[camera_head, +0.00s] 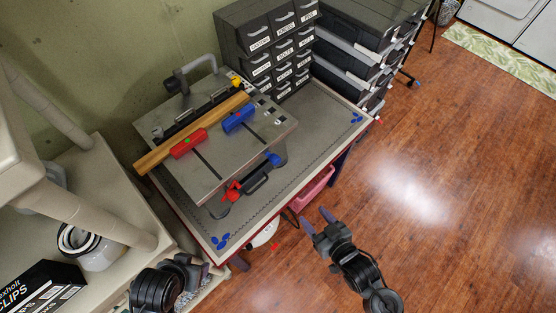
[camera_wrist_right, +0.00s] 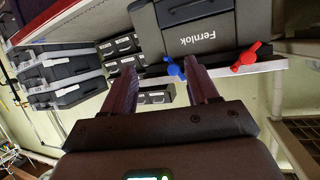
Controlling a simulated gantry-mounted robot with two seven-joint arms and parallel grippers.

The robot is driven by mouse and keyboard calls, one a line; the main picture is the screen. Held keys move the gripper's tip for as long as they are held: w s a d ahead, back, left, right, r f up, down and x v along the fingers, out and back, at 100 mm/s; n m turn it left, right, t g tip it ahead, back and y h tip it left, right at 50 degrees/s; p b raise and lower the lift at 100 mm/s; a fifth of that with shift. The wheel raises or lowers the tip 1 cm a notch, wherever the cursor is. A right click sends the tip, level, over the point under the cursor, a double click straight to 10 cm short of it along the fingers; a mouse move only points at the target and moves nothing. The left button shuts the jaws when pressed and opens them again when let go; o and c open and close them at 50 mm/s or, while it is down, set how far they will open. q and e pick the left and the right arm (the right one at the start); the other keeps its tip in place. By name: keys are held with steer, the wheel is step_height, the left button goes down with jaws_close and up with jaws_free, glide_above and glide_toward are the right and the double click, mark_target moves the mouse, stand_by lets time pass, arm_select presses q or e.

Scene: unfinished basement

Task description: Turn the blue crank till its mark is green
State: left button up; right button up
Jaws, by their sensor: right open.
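The blue crank (camera_head: 272,159) sticks out of the front edge of a grey bench fixture (camera_head: 215,165); it also shows in the right wrist view (camera_wrist_right: 176,70). A red crank (camera_head: 232,190) sits left of it on the same edge. On top are a blue block (camera_head: 238,118) with a small reddish spot and a red block (camera_head: 188,142) with a small greenish spot. My right gripper (camera_head: 317,220) is open and empty, in front of the table and apart from the blue crank. My left gripper (camera_head: 190,268) is at the lower left; its jaws are unclear.
A wooden strip (camera_head: 195,131) lies across the fixture. Black drawer units (camera_head: 270,45) and stacked cases (camera_head: 365,45) stand behind. A beige shelf (camera_head: 100,160) with a box is at left. A pink bin (camera_head: 313,190) is below the table. The floor at right is clear.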

steer(key=w+a+f+n+t+y, duration=0.1)
steer(key=w+a+n+y, duration=0.1)
steer(key=w+a+y, duration=0.25)
steer(key=n+y+b, duration=0.1)
steer(key=n, duration=0.1)
glide_toward(278, 162)
steer(key=p+x, duration=0.1)
steer(key=x, duration=1)
steer(key=shift+f, duration=0.2)
steer(key=shift+d, duration=0.1)
steer(key=shift+c, duration=0.4)
steer(key=c, duration=1)
